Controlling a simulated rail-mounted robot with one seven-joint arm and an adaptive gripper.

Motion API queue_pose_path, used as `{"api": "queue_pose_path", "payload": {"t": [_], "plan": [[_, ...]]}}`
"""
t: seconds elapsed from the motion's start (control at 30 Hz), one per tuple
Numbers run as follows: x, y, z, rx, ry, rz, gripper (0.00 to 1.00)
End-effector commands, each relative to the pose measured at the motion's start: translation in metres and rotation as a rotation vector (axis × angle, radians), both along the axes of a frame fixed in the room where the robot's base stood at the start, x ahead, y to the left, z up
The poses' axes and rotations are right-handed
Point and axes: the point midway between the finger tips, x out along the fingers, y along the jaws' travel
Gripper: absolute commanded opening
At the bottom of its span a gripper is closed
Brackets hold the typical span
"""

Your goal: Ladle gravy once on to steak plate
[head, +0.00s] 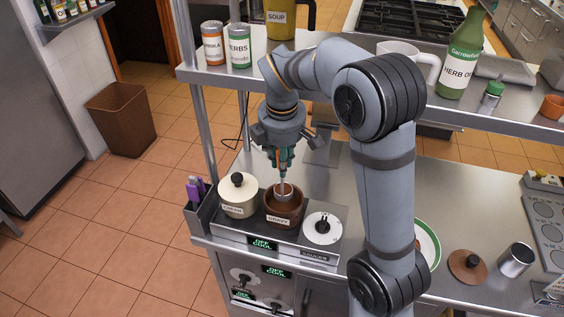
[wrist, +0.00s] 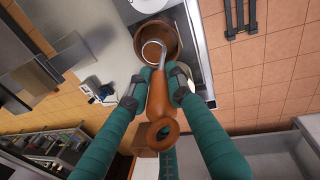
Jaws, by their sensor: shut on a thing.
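The brown gravy pot (head: 284,212) stands uncovered in the middle of the sauce warmer (head: 282,243). It also shows at the top of the wrist view (wrist: 174,42). My gripper (head: 283,168) is above the pot, pointing down. In the wrist view my gripper (wrist: 163,86) is shut on the orange-brown handle of the ladle (wrist: 161,103). The ladle's round metal bowl is within the pot's opening; I cannot tell how much gravy it holds.
A lidded cream pot (head: 238,197) stands left of the gravy pot, and a white lidded well (head: 322,230) is to its right. A brown lid (head: 467,265) and a metal cup (head: 516,260) sit right of the plate. A shelf (head: 500,112) with bottles runs behind.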

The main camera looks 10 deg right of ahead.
Motion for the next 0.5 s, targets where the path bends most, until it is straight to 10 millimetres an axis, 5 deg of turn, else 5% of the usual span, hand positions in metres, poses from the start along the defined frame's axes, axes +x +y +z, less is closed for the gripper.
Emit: {"api": "queue_pose_path", "payload": {"t": [0.5], "plan": [[0.000,0.000,0.033,0.000,-0.001,0.001,0.00]]}}
